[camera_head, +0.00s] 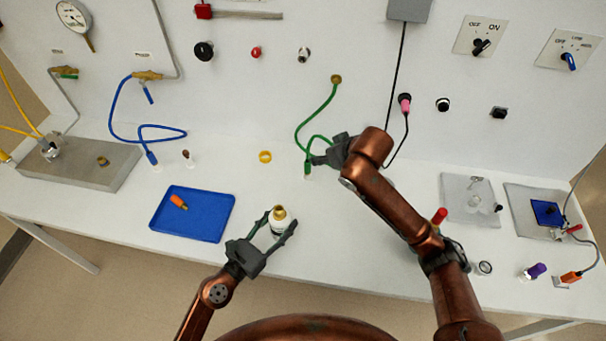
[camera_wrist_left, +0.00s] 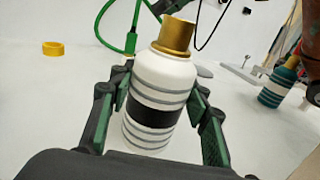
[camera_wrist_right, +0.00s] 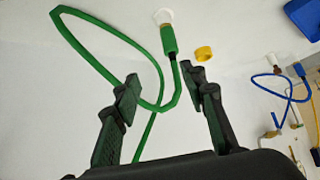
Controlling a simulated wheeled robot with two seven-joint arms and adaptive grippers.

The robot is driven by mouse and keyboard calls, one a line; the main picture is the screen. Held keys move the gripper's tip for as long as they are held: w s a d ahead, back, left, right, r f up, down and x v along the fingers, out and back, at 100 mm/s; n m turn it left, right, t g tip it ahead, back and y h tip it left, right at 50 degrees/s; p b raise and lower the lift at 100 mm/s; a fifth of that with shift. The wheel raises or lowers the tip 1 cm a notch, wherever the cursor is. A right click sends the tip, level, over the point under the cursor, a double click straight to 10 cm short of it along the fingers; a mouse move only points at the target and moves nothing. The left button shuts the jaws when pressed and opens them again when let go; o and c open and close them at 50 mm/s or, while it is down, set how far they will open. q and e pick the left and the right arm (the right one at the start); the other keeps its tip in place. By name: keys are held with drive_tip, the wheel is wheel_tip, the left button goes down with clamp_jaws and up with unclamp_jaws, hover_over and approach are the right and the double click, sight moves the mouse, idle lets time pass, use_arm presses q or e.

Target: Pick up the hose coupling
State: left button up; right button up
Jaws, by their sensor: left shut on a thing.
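My left gripper (camera_head: 280,222) is shut on a white bottle (camera_wrist_left: 157,88) with grey and black bands and a gold cap. The blue hose's coupling (camera_head: 151,157) stands at the left.
A yellow ring (camera_head: 265,156) lies left of the green coupling. A blue tray (camera_head: 205,234) holds an orange-topped item. A teal-banded bottle (camera_wrist_left: 277,88) stands in the left wrist view. Flat plates (camera_head: 470,208) occupy the right bench.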

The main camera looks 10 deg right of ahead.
sight(309, 162)
drive_tip(key=w+a+f, duration=0.1)
drive_tip(key=f, duration=0.2)
drive_tip(key=w+a+f+g, duration=0.1)
drive_tip(key=w+a+f, duration=0.1)
drive_tip(key=w+a+f+g, duration=0.1)
drive_tip(key=w+f, duration=0.1)
drive_tip(key=f, duration=0.1)
drive_tip(key=shift+w+a+f, duration=0.1)
drive_tip(key=shift+a+f, duration=0.15)
drive_tip(key=shift+f, duration=0.05)
idle(0.3)
drive_tip(key=shift+c, duration=0.2)
clamp_jaws()
